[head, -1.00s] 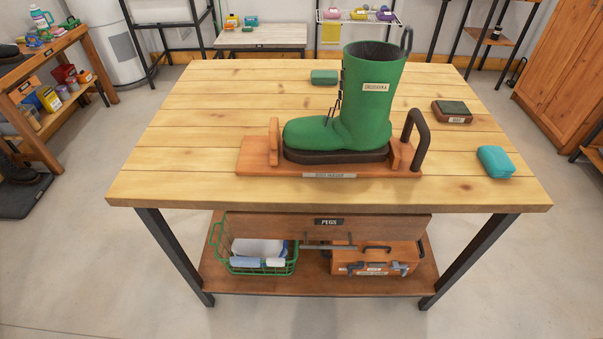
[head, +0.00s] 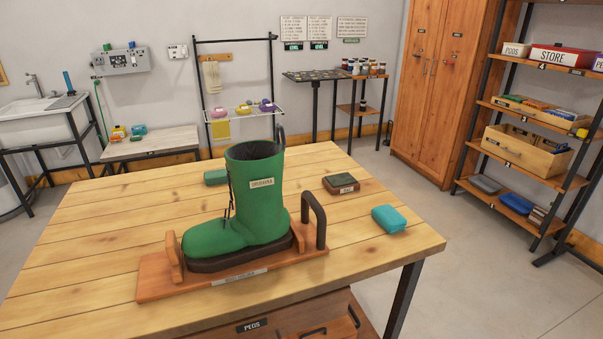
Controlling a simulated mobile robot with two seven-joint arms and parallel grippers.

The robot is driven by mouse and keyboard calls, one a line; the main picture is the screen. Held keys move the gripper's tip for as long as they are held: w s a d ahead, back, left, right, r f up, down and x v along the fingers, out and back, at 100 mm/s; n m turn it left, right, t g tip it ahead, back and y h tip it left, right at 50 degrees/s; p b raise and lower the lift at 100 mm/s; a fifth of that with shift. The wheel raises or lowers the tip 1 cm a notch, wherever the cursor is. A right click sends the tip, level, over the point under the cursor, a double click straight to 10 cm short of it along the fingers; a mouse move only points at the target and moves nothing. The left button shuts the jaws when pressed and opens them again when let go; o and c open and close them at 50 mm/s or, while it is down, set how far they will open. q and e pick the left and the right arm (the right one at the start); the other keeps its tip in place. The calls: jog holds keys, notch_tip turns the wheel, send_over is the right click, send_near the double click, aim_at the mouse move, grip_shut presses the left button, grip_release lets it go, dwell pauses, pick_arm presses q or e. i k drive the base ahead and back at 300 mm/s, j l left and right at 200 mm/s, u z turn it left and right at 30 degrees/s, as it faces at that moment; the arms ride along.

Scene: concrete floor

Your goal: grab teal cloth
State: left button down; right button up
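The teal cloth (head: 389,219) is a small folded, rounded bundle. It lies on the wooden table (head: 95,235) near its right edge, to the right of the boot stand. Nothing touches it. Neither of my grippers shows in the head view.
A green boot (head: 255,200) stands on a wooden stand (head: 160,285) with a dark upright handle (head: 315,220). A brown-and-green block (head: 341,184) lies behind the cloth, and a green block (head: 215,177) behind the boot. Shelves (head: 530,165) stand at right; floor between is clear.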

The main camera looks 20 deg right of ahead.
aim_at(387, 217)
jog(key=z, duration=1.25)
